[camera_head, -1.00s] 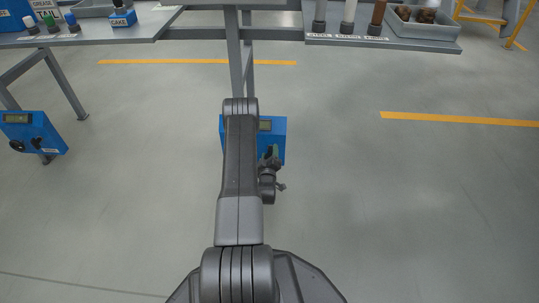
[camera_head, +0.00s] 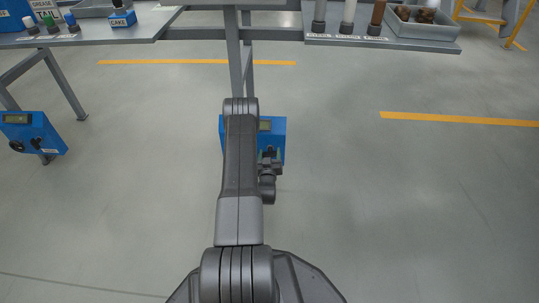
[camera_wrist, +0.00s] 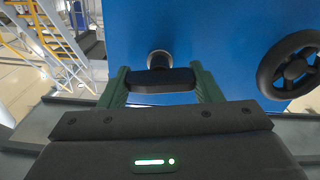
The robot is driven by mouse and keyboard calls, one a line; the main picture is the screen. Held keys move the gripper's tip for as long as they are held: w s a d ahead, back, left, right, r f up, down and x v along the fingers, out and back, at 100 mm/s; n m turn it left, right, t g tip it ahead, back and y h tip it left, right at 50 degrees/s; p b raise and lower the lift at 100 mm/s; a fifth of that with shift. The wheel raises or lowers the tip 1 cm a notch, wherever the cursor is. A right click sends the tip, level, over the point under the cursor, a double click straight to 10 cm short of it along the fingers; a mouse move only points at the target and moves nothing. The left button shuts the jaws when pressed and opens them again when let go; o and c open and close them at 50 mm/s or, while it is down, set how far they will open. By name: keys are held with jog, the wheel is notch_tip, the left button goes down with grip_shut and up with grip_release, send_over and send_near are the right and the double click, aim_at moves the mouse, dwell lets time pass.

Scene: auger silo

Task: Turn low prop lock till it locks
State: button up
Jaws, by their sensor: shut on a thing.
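A blue box with a small display (camera_head: 278,125) is mounted low beneath the table, partly hidden behind my arm in the head view. In the wrist view its blue face (camera_wrist: 225,45) fills the upper part. A black bar-shaped knob (camera_wrist: 162,80) on a metal shaft stands out from this face. My gripper (camera_wrist: 162,85) has its green fingers on both ends of the knob and is shut on it. The knob's bar lies level across the wrist picture. Any label for the low prop lock is not visible. In the head view my gripper (camera_head: 270,158) is at the box's front.
A black handwheel (camera_wrist: 290,65) is on the same blue face, right of my gripper. Another blue box with black knobs (camera_head: 33,132) hangs at the left. Tables (camera_head: 420,44) stand above and behind; the floor to the right is clear.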

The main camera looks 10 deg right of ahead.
jog(key=shift+m, duration=1)
jog(key=o, duration=1)
jog(key=p+v, duration=0.4)
jog(key=v, duration=0.9)
jog(key=shift+s, duration=0.4)
jog(key=shift+w, duration=0.1)
